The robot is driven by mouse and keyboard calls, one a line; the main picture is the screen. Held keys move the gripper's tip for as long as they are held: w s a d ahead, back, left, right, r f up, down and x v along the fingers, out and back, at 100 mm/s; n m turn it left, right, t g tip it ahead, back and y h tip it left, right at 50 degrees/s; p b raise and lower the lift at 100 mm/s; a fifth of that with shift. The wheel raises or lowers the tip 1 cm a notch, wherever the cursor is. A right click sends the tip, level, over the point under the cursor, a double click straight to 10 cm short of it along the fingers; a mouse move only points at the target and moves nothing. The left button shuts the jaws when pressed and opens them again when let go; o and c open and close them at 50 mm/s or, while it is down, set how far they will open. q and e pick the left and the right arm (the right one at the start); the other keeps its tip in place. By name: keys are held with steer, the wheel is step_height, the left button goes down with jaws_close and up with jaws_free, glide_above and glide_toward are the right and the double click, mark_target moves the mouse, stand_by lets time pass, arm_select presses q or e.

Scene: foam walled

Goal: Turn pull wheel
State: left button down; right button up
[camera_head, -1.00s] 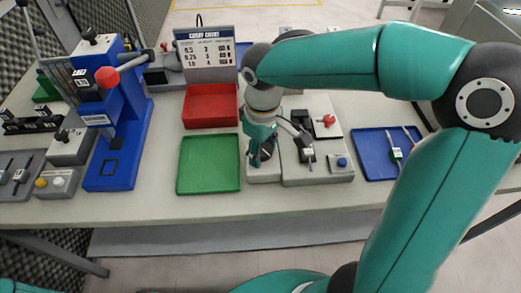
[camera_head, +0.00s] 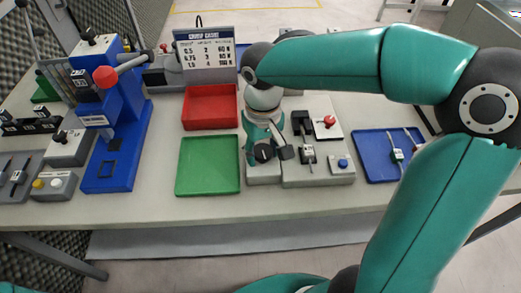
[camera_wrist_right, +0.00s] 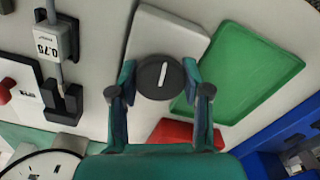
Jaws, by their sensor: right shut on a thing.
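The pull wheel (camera_wrist_right: 161,77) is a round black knob with a white line across its top. It sits on a light grey block (camera_head: 264,176) at the middle of the bench. My right gripper (camera_wrist_right: 160,74) comes down over the wheel, one finger on each side, and is shut on it. In the head view the right gripper (camera_head: 266,154) partly hides the wheel (camera_head: 263,153). In the wrist view the white line stands nearly upright, tilted slightly right at its top. My left gripper is not in view.
A green tray (camera_head: 208,190) and a red bin (camera_head: 210,123) lie left of the wheel. A grey fixture (camera_head: 318,177) with a blue button stands close on its right, then a blue tray (camera_head: 374,176). A blue lever press (camera_head: 124,150) stands farther left. A sign (camera_head: 206,56) stands behind.

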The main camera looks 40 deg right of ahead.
mark_target(262, 150)
steer(key=shift+w+r, duration=0.15)
steer(key=shift+w, duration=0.05)
steer(key=o, duration=1.1)
steer(key=shift+o, duration=0.4)
steer(key=shift+s, duration=0.1)
step_height(262, 150, up, 12)
steer(key=shift+f, duration=0.2)
